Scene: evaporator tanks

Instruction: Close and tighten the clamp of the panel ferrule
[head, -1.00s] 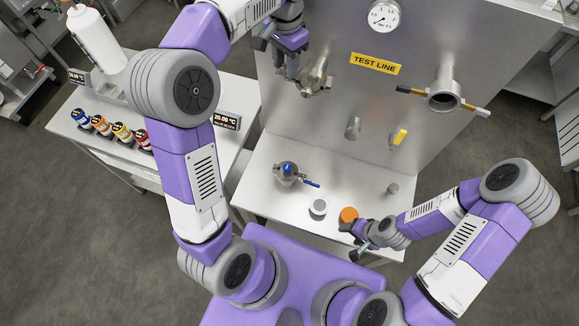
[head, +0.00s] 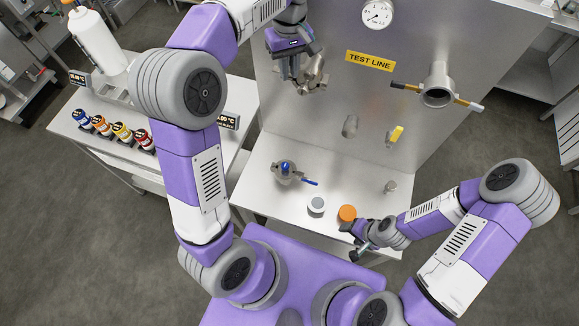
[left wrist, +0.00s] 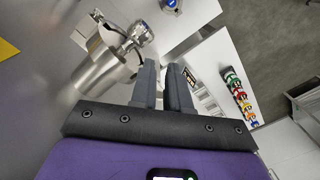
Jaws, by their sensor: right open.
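The panel ferrule (head: 313,75) is a short steel pipe end at the left of the upright steel panel, with a metal clamp around its mouth. In the left wrist view the clamp (left wrist: 108,38) looks like curved steel halves with an arm sticking out; whether it is fully closed is hard to tell. My left gripper (head: 290,82) is just left of the clamp. In the left wrist view its two fingers (left wrist: 163,64) stand a little apart with nothing between them, beside the clamp. My right gripper (head: 354,240) is open, low over the bench's front edge.
A steel valve (head: 286,170) with a blue handle, a white-topped round part (head: 316,204) and an orange cap (head: 347,213) stand on the bench (head: 262,200). Several coloured bottles (head: 112,130) stand left.

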